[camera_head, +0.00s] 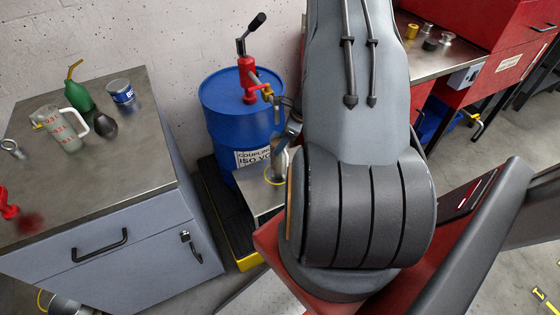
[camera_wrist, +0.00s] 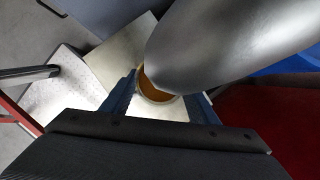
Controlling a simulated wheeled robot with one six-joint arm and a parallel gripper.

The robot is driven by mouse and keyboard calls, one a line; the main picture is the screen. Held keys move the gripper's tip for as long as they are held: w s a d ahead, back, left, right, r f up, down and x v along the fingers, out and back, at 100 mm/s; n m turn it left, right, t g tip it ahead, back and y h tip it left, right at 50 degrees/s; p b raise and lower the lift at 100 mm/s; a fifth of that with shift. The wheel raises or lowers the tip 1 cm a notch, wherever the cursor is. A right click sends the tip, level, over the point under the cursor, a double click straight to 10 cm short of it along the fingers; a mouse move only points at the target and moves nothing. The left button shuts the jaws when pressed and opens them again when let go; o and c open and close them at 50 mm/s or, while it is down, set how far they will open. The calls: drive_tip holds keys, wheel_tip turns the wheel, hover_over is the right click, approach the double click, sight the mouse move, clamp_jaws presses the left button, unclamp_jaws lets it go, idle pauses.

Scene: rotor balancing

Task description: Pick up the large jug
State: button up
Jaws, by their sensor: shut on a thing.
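A translucent jug (camera_head: 62,130) with red markings and a white handle stands on the grey cabinet at left in the head view. In the wrist view my gripper (camera_wrist: 160,98) is shut on a round, open-topped vessel (camera_wrist: 158,88) with amber inside. The vessel (camera_head: 277,163) also shows in the head view, in front of the blue drum and below the pump outlet. It is partly hidden by my arm. I cannot tell whether it is the large jug, or whether it rests on the pale plate (camera_head: 248,184) beneath it.
The blue drum (camera_head: 226,122) carries a red hand pump (camera_head: 247,78) and stands on a black and yellow spill tray (camera_head: 222,222). The cabinet top (camera_head: 110,170) also holds a green oil can (camera_head: 78,96), a blue-labelled tin (camera_head: 120,92) and a dark rounded object (camera_head: 104,125).

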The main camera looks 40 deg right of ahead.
clamp_jaws()
drive_tip(key=shift+r, duration=0.15)
